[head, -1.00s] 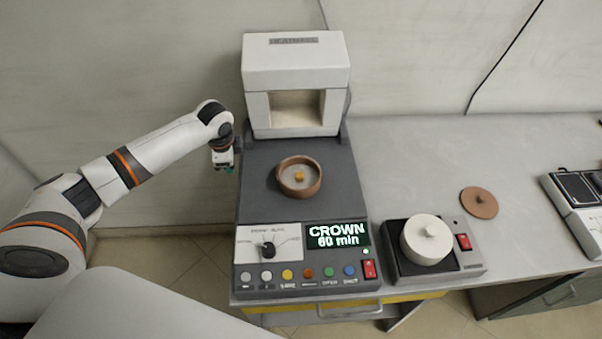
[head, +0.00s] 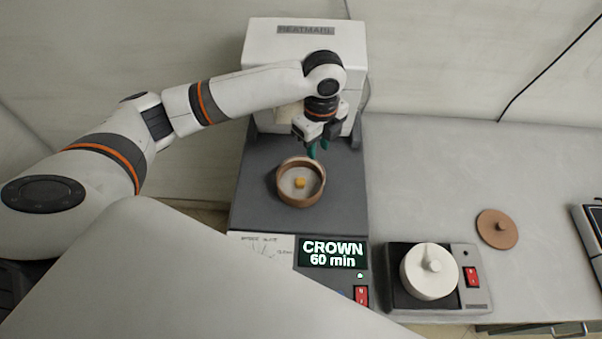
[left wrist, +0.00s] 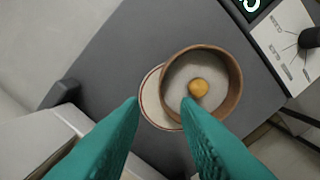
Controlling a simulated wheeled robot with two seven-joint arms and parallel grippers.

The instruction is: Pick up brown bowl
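The brown bowl (head: 302,201) sits upright on the dark grey plate of the furnace, with a small orange-yellow piece (head: 300,183) inside. In the left wrist view, the bowl (left wrist: 236,94) shows from above with the yellow piece (left wrist: 198,88) in it. My left gripper (head: 316,150) is above and just behind the bowl's far rim. My right gripper is not in view.
The white furnace housing (head: 275,50) stands close behind my left gripper. A panel reads CROWN 60 min (head: 333,253). A white lidded pot (head: 428,275) on a small heater and a brown lid (head: 497,231) are to the right. A pale disc (left wrist: 151,101) lies partly under the bowl.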

